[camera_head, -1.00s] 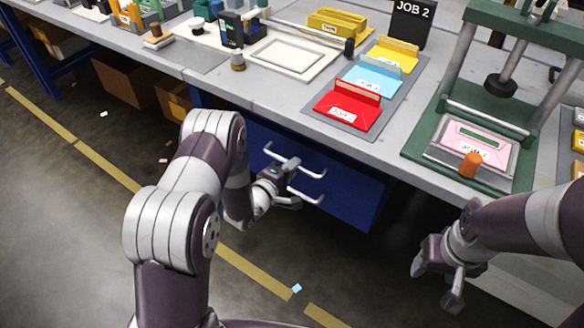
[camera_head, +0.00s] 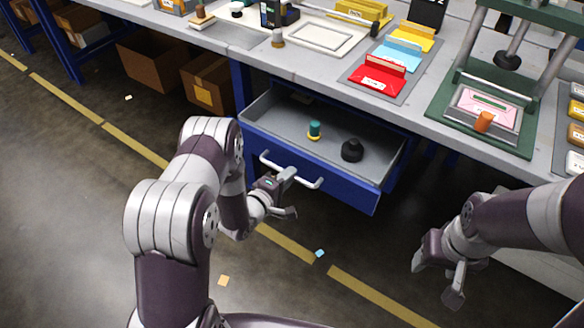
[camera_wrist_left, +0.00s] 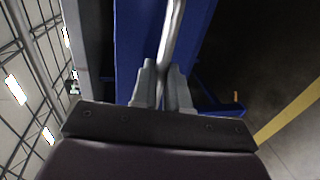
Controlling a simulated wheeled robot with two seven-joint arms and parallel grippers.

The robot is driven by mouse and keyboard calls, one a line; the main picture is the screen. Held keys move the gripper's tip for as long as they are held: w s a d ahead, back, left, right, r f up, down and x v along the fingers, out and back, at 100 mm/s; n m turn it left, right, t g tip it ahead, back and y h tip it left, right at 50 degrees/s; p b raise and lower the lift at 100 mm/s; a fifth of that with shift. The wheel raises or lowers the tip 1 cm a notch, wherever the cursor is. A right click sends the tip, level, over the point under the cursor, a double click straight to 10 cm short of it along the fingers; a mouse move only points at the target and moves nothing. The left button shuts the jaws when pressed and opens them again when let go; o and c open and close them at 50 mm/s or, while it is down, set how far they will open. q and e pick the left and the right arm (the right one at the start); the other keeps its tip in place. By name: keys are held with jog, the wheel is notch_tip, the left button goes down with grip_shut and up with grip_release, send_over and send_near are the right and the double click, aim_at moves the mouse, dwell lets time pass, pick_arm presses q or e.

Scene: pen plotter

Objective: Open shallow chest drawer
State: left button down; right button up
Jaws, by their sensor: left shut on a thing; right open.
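The blue shallow chest drawer (camera_head: 350,180) is pulled out from under the workbench, and its grey inside shows. In it are a small teal-and-yellow object (camera_head: 314,131) and a black rounded object (camera_head: 352,150). A silver bar handle (camera_head: 306,183) runs along its front. My left gripper (camera_head: 288,175) is shut on the handle bar near its middle. The left wrist view shows the bar (camera_wrist_left: 172,40) between its two fingers (camera_wrist_left: 163,85) against the blue front. My right gripper (camera_head: 438,276) is open and empty, low at the right, apart from the drawer.
The grey workbench top (camera_head: 290,62) above holds red, blue and yellow envelopes (camera_head: 378,75) and a green press (camera_head: 470,105). Cardboard boxes (camera_head: 207,85) stand under the bench to the left. The floor in front of the drawer is clear apart from small scraps.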

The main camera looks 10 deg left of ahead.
pick_arm(q)
jog(key=f+p+v, duration=0.1)
jog(key=v, duration=0.5)
jog(key=shift+s+p, duration=0.3)
jog(key=shift+a+f, duration=0.1)
jog(key=shift+f, duration=0.05)
jog(key=c, duration=1.1)
grip_release()
jog(key=shift+c, duration=0.2)
jog(key=p+v, duration=0.2)
jog(key=v, duration=1)
jog(key=shift+s, duration=0.35)
